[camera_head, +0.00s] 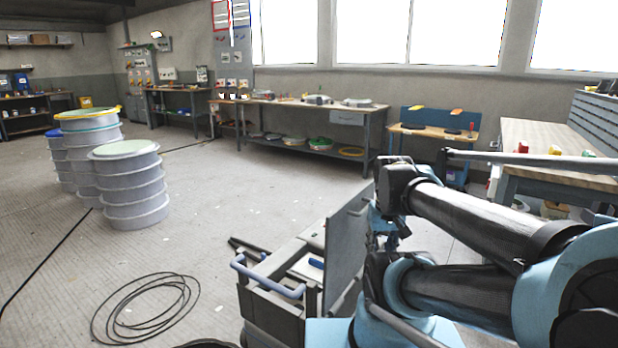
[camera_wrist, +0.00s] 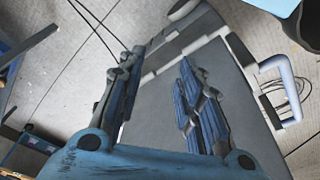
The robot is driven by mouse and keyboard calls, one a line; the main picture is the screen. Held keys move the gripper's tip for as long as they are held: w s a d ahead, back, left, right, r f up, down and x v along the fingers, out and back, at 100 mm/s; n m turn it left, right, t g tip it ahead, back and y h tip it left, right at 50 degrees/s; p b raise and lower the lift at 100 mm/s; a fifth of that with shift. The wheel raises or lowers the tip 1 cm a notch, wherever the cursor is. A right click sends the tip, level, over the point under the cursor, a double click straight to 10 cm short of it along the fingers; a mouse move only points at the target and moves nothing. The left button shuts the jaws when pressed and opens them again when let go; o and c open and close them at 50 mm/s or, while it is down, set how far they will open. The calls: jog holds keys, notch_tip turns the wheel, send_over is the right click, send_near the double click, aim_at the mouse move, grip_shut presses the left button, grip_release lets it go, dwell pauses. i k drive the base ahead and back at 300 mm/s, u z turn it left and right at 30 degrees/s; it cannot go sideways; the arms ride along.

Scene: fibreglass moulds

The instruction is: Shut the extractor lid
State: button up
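The extractor (camera_head: 280,318) is a grey box-shaped cart with a pale blue handle (camera_head: 265,285), low at the centre of the head view. Its lid (camera_head: 346,245) is a flat grey panel that stands raised and steeply tilted at the right side of the cart. In the wrist view a grey panel, which looks like the lid (camera_wrist: 158,122), lies below and between the fingers. My gripper (camera_wrist: 160,85) has its two blue-grey fingers spread wide with nothing between the tips. In the head view the gripper is mostly hidden behind the lid and arm. I cannot tell whether it touches the lid.
A coiled black cable (camera_head: 145,308) lies on the floor left of the cart. Stacked pale drums (camera_head: 130,185) stand farther left. Workbenches (camera_head: 305,112) line the back wall, and another bench (camera_head: 545,140) stands at the right. The middle floor is mostly clear.

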aim_at(357, 246)
jog(key=u, duration=0.4)
jog(key=k, duration=1.25)
jog(key=z, duration=0.3)
jog(key=i, duration=0.5)
